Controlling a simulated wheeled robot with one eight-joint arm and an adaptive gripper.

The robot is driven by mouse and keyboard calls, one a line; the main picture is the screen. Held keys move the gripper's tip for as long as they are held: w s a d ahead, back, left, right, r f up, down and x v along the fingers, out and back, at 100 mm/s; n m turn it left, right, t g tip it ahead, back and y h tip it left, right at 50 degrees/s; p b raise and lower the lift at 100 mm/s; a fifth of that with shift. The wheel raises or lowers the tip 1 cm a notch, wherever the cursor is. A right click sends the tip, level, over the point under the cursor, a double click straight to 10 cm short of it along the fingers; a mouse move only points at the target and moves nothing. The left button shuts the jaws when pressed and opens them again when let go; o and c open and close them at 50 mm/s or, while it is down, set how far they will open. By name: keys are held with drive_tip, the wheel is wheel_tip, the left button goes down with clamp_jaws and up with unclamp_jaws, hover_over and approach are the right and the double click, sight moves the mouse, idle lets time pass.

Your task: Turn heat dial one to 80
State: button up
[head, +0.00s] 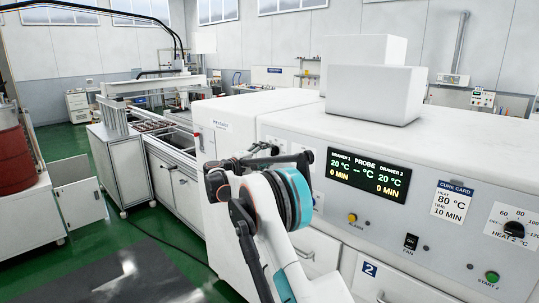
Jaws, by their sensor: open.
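My gripper (284,158) is at the left part of the white oven's front panel, left of the display, and is partly hidden by my own wrist. Its jaws are open. Heat dial one cannot be made out; my gripper and arm cover that part of the panel. The display (368,175) reads 20 °C and 0 min for drawer 1 and for drawer 2, with dashes for the probe. The cure card (450,202) reads heat 80 °C, time 10 min. The heat 2 dial (512,229), a black knob with a printed scale, is at the far right.
The panel also carries a yellow alarm button (352,218), a black fan switch (410,242) and a green start button (492,277). A drawer marked 2 (385,280) is below. A conveyor bench (178,185) stands at left, with a red drum (14,152) beyond open green floor.

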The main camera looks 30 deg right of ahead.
drive_tip(key=v, duration=0.9)
drive_tip(key=s+a+r+m+y+b, duration=0.2)
drive_tip(key=s+y, duration=0.7)
drive_tip(key=s, duration=1.6)
drive_tip(key=s+a+f+y, duration=0.2)
drive_tip(key=s+a+f, duration=0.2)
drive_tip(key=s, duration=0.5)
drive_tip(key=s+a+f+m+y+b, duration=0.1)
drive_tip(key=s+a+f+y, duration=0.2)
drive_tip(key=s, duration=0.6)
drive_tip(key=s+a+f+m+t+y+b, duration=0.1)
drive_tip(key=s+a+f+y, duration=0.2)
drive_tip(key=s+a, duration=0.4)
drive_tip(key=s+f, duration=0.1)
drive_tip(key=s, duration=0.1)
drive_tip(key=shift+s+f, duration=0.3)
drive_tip(key=shift+s, duration=0.1)
drive_tip(key=shift+w+r, duration=0.1)
